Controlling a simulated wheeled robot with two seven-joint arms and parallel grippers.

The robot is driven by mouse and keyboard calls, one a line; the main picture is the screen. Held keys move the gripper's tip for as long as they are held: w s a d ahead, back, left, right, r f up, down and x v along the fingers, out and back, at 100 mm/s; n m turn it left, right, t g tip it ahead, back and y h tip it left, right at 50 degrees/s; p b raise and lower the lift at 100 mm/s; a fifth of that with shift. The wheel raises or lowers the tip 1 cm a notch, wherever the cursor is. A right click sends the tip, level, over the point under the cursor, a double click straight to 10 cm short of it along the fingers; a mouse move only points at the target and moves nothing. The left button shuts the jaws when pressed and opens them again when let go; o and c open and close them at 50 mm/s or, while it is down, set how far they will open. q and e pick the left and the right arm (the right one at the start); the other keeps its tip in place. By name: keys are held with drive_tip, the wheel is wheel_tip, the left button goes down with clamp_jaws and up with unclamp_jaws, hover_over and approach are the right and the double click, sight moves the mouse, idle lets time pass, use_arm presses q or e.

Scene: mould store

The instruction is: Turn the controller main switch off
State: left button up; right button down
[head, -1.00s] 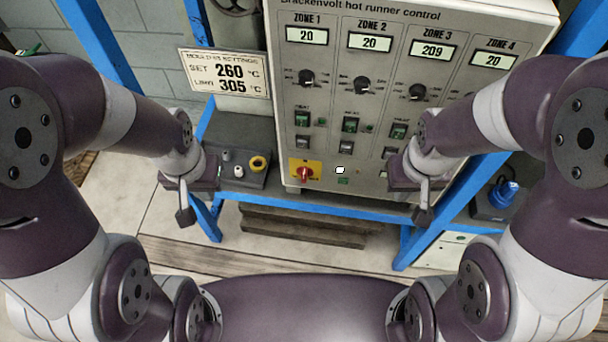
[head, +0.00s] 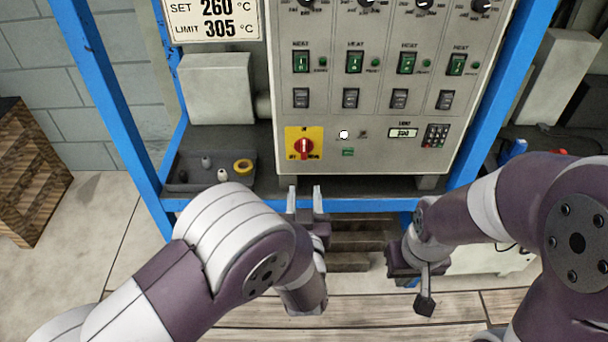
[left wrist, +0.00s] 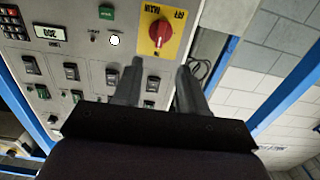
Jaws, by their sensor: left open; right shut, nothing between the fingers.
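The controller main switch (head: 303,148) is a red rotary knob on a yellow plate, low at the left of the grey control panel (head: 378,165). In the left wrist view the red knob (left wrist: 159,33) shows at the top, beyond my fingertips. My left gripper (head: 304,190) is open and empty, just below the switch plate, with its two fingers pointing up toward the panel. In the left wrist view its fingers (left wrist: 160,70) are apart, and nothing is between them. My right gripper (head: 424,302) is shut and empty, well below and to the right of the switch.
A blue frame (head: 110,110) surrounds the panel. A settings sign (head: 212,20) hangs at upper left. Wooden crates (head: 30,165) stand far left.

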sight(304, 149)
use_arm(q)
drive_tip(key=w, duration=0.4)
drive_tip(key=w+b, duration=0.1)
drive_tip(key=w, duration=0.8)
drive_tip(key=shift+r+b, duration=0.3)
clamp_jaws()
